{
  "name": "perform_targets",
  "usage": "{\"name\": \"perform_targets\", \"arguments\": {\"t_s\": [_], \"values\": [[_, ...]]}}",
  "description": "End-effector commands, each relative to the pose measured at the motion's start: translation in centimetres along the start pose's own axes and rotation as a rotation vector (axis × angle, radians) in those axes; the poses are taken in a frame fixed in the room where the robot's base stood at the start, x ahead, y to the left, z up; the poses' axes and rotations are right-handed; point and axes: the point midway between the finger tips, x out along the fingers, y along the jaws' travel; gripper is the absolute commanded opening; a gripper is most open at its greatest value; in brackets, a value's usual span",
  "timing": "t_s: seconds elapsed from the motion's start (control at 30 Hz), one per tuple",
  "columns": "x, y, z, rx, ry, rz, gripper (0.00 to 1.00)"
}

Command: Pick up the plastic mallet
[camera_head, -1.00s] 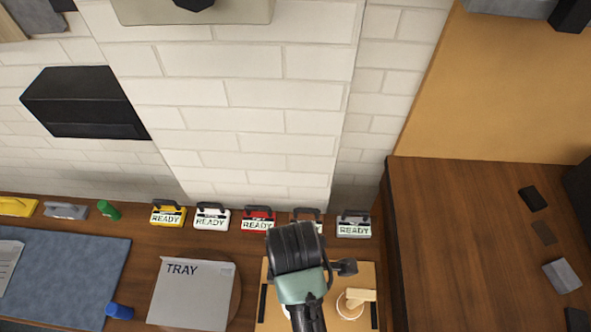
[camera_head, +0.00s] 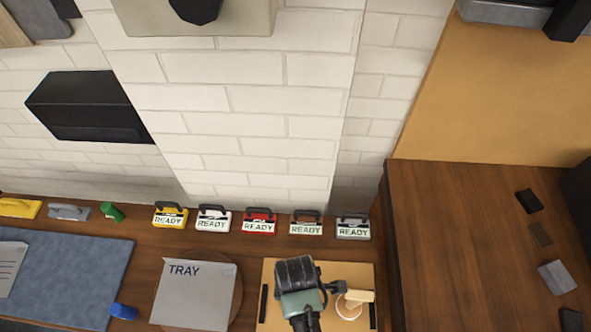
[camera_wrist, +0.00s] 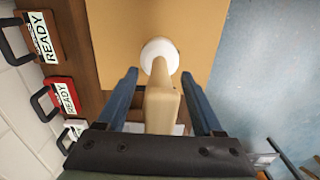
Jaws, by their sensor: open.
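In the wrist view a tan, blocky piece with a white round part at its far end, which looks like the plastic mallet (camera_wrist: 162,105), lies between my fingers over the tan board (camera_wrist: 205,30). My gripper (camera_wrist: 160,73) is open, with one blue finger on each side of the tan piece. I see no clear grip on it; whether a finger touches it I cannot tell. In the head view my arm's end covers part of the board (camera_head: 275,318), so the fingers are hidden there. A cream block with a white ring (camera_head: 360,295) shows on the board, right of my arm.
A row of READY boxes stands behind the board, among them a red one (camera_head: 259,222) and a grey one (camera_head: 352,227). A tray sheet (camera_head: 195,295) lies to the left, then a blue mat (camera_head: 70,265). A dark wooden surface (camera_head: 450,240) is at right.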

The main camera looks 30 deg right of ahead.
Motion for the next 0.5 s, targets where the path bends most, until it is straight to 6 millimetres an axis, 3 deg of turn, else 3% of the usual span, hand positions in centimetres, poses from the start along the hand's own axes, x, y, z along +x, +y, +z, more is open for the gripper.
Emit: {"name": "perform_targets", "arguments": {"t_s": [0.1,0.5], "values": [[-0.02,0.03,-0.01,0.0,0.0,0.001,0.68],[-0.06,0.03,-0.02,0.0,0.0,0.0,0.0]]}}
